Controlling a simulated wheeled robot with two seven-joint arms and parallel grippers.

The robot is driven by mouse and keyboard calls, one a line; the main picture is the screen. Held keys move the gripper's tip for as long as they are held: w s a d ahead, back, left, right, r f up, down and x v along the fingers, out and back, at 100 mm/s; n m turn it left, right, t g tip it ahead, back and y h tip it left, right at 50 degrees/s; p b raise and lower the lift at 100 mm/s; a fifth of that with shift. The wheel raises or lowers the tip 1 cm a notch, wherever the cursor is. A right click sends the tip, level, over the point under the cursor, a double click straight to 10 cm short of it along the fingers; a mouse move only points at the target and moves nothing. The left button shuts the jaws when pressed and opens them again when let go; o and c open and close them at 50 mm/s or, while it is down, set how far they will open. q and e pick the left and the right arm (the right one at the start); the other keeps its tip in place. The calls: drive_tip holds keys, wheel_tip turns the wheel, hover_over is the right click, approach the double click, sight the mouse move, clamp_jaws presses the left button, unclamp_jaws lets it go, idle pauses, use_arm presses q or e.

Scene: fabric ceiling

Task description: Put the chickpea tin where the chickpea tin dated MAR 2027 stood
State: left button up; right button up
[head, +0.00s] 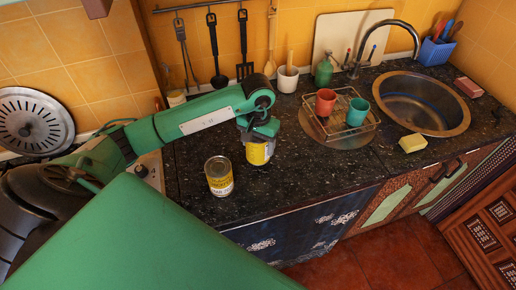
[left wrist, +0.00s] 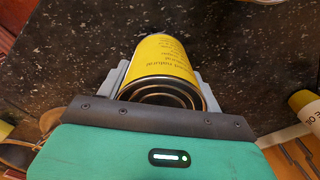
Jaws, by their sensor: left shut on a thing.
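My left gripper (head: 259,139) reaches down over the dark speckled counter (head: 230,205) and is shut on a yellow tin (head: 260,154). In the left wrist view the held tin (left wrist: 162,58) sits between the two grey fingers (left wrist: 163,85), with its ringed metal end toward the camera. Its small print shows no date that I can read. A second tin (head: 219,176), yellow and white with a bare metal lid, stands upright on the counter to the left of and nearer than the held one. Its date is too small to read. My right gripper is not in view.
A wire rack (head: 352,128) with a red cup (head: 326,102) and a teal cup (head: 357,112) stands right of the gripper. Beyond are the sink (head: 421,103) and a yellow sponge (head: 413,143). A white pot (head: 287,79) is behind. The counter's front edge is close.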

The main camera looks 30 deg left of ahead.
sight(258, 152)
use_arm(q)
drive_tip(key=shift+f+p, duration=0.6)
drive_tip(key=shift+f, duration=1.35)
drive_tip(key=shift+f+b, duration=0.15)
drive_tip(key=shift+b, duration=0.15)
drive_tip(key=o, duration=1.3)
